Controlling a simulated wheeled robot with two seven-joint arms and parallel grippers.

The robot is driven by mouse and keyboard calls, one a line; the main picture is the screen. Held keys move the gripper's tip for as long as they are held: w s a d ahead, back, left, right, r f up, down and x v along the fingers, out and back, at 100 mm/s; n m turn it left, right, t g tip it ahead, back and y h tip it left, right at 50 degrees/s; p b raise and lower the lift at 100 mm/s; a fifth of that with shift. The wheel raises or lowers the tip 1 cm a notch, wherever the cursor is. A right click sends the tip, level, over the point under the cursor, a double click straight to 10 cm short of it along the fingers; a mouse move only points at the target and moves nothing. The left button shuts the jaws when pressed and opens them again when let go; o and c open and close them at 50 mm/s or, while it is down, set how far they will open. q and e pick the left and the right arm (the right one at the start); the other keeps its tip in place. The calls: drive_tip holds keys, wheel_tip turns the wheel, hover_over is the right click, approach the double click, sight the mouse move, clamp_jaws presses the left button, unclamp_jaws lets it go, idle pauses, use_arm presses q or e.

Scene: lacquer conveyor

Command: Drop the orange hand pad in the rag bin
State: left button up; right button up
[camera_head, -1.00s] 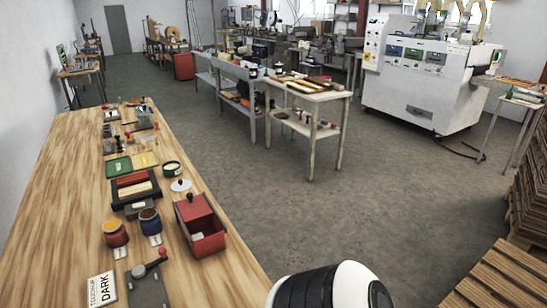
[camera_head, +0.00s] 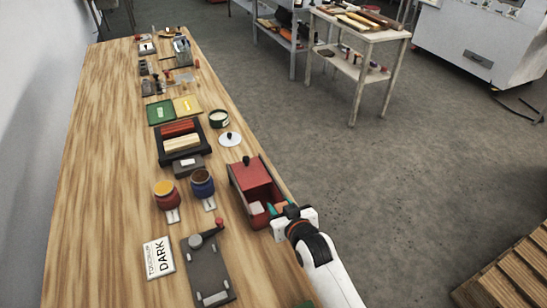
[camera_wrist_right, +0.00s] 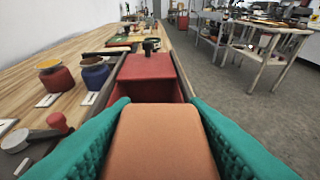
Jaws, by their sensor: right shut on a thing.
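The orange hand pad (camera_wrist_right: 160,142) is held between the two green fingers of my right gripper (camera_wrist_right: 158,145), filling the lower middle of the right wrist view. In the head view my right gripper (camera_head: 282,210) is at the near right corner of the red rag bin (camera_head: 240,195), and the pad is mostly hidden. The bin's red lid (camera_head: 253,178), with a black knob, covers its far part. Its near part is open, with something pale inside. I cannot tell whether the pad is over the opening or at its rim. My left gripper is not in view.
Left of the bin stand a red jar (camera_head: 165,195) and a blue jar (camera_head: 202,185). Nearer are a grey plate with a red-knobbed lever (camera_head: 208,265) and a DARK card (camera_head: 158,257). A black tray (camera_head: 181,145) lies beyond. Floor is open right of the bench.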

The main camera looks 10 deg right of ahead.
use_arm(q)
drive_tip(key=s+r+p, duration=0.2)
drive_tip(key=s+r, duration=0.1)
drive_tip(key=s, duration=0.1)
use_arm(e)
drive_tip(key=w+a+r, duration=0.1)
drive_tip(key=w+r, duration=0.3)
drive_tip(key=w, duration=0.6)
drive_tip(key=shift+n+y, duration=0.4)
wheel_tip(320, 180, down, 5)
drive_tip(key=b, duration=0.5)
drive_tip(key=shift+w+a+r, duration=0.1)
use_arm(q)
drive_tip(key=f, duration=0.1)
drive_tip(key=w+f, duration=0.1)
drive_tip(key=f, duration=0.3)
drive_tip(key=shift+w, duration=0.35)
use_arm(e)
drive_tip(key=shift+r, duration=0.1)
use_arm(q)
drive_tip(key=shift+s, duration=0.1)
use_arm(e)
drive_tip(key=o, duration=1.1)
drive_tip(key=shift+c, duration=0.2)
